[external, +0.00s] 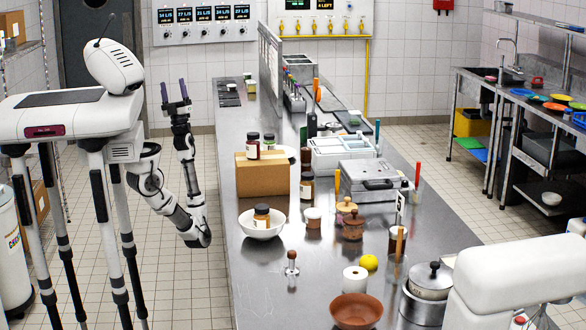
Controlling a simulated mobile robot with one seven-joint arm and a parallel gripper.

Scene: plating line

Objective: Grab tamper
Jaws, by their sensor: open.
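A small tamper-like tool (292,262) with a dark reddish knob and a pale metal foot stands upright on the steel counter (255,285), near its left edge. My gripper (174,92) is open and empty. It points upward at the left, over the floor side of the counter, well apart from the tool and higher up. Nothing hides the tool in this view.
A cardboard box (262,175) stands farther back. Counter left of the tool is clear.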

